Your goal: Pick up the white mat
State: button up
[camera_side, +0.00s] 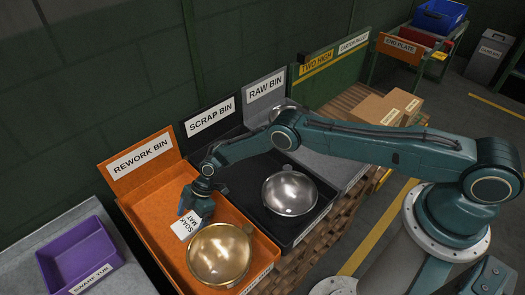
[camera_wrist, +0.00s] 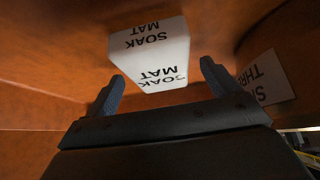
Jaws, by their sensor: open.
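The white mat (camera_side: 186,224), labelled "SOAK MAT", is in the orange rework bin (camera_side: 152,222), to the left of a brass-coloured pan (camera_side: 219,254). In the wrist view the mat (camera_wrist: 152,57) is a white block ahead of my gripper, between the lines of the two fingers. My gripper (camera_side: 194,212) is low in the rework bin, right at the mat. In the wrist view my gripper (camera_wrist: 160,82) has its two fingers spread apart. Whether the fingertips touch the mat cannot be told.
A silver pan (camera_side: 290,192) lies in the black scrap bin (camera_side: 262,208), with the grey raw bin (camera_side: 335,168) beyond. A purple tray (camera_side: 80,250) stands at left. Cardboard boxes (camera_side: 385,108) sit behind my arm. The rework bin's walls and the brass pan leave little room around the mat.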

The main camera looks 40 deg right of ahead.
aim_at(192, 221)
jog(key=c, duration=1.1)
jog(key=shift+o, duration=0.2)
jog(key=shift+r, duration=0.15)
notch_tip(192, 221, up, 20)
dwell(0.4)
dwell(0.3)
